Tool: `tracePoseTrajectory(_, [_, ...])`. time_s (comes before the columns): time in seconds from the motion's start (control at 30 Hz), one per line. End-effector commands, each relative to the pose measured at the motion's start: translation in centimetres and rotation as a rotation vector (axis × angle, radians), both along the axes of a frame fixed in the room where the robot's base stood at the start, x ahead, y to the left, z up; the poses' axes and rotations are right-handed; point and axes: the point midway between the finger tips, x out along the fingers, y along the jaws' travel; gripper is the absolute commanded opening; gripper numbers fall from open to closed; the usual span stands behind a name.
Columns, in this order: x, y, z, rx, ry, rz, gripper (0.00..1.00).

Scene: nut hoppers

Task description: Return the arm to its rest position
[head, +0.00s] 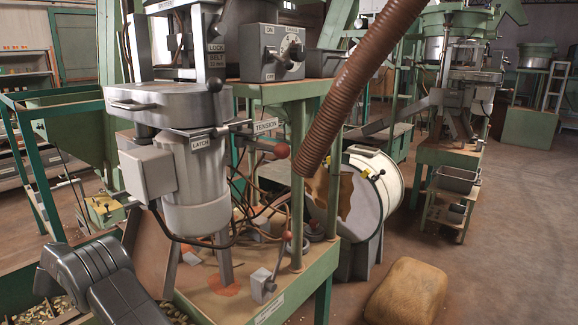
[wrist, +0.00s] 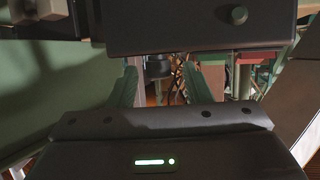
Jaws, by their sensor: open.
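My gripper (wrist: 162,78) shows in the wrist view, with its two greenish fingers apart and nothing held between them. Its dark body with a lit green bar fills the bottom of that view. In the head view, a dark grey jointed part of my arm reaches in at the lower left, in front of the machine. I cannot make out the gripper's fingers there. A dark box with a round knob (wrist: 238,15) hangs across the top of the wrist view, close beyond the fingers. Machine parts and cables show in the gap between the fingers, too small to tell apart.
A machine with a grey cylinder (head: 196,185) stands on a green-framed bench (head: 300,285). A brown ribbed hose (head: 355,85) slants down beside it. A white drum (head: 385,180) and a tan sack (head: 408,292) lie to the right. Open floor (head: 520,240) shows at the far right.

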Motion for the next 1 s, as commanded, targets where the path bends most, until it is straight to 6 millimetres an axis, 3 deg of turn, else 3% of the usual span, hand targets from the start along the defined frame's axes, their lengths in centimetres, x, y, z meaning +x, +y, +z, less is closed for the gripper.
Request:
tracePoseTrajectory(0.43, [-0.6, 0.0, -0.2, 0.0, 0.0, 0.216, 0.45])
tracePoseTrajectory(0.6, [-3.0, 2.6, 1.8, 0.001, 0.001, 0.213, 0.45])
tracePoseTrajectory(1.0, [-7.0, 6.9, 4.0, 0.0, 0.001, 0.209, 0.45])
